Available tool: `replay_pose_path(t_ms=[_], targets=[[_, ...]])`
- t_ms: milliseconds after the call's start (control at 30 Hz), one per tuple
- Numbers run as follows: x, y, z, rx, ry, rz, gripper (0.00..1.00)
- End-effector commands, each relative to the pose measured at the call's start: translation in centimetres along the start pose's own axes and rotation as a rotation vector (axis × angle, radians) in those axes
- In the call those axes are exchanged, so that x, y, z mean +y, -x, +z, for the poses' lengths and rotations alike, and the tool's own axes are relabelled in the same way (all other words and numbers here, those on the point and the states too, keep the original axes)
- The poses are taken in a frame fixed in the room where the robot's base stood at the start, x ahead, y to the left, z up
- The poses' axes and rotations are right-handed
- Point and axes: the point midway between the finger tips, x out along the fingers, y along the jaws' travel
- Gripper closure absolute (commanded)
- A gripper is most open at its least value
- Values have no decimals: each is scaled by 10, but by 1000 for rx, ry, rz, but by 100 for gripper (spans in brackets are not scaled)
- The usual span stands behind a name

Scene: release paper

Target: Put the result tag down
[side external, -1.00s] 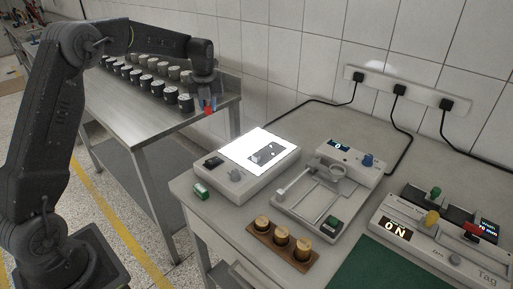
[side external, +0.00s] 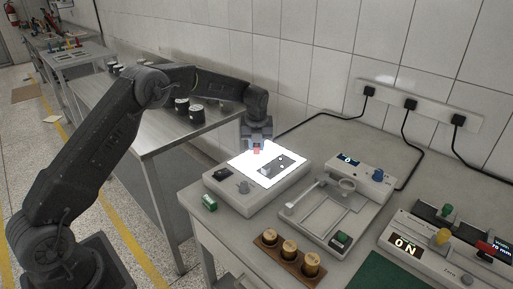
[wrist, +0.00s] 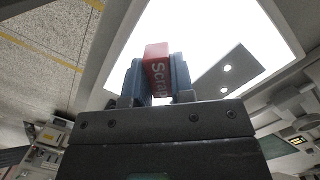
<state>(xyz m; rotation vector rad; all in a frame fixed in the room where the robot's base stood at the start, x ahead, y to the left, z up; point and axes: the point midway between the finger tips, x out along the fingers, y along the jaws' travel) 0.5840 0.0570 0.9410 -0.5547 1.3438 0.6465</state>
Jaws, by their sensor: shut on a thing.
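My gripper (side external: 257,146) is shut on a red tag (wrist: 156,70) with white lettering that starts "Scra". In the wrist view the tag stands between the two blue-grey fingers. In the side view only a small pinkish-red end of the tag (side external: 257,152) shows below the fingers. The gripper is over the back part of the bright lit panel (side external: 241,162) of a light box (side external: 224,193). A dark grey piece with two holes (wrist: 228,72) lies on the panel beside the tag. I cannot tell whether the tag touches the panel.
A tag machine (side external: 415,245) is at far right. Dark pots (side external: 197,113) stand on the steel table.

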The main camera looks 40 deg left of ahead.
Motion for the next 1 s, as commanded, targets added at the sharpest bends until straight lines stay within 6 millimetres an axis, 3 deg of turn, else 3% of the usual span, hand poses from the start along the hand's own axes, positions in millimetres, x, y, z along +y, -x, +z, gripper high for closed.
replay_pose_path(t_ms=[100,467,500,700,767,1000], targets=[[0,-14,-2,0,0,0,100],[0,-17,-2,-1,1,-1,100],[0,-17,-2,-2,1,-1,76],[0,-17,-2,-1,1,-1,56],[0,-17,-2,-1,1,-1,52],[0,-16,-2,-2,1,-1,52]])
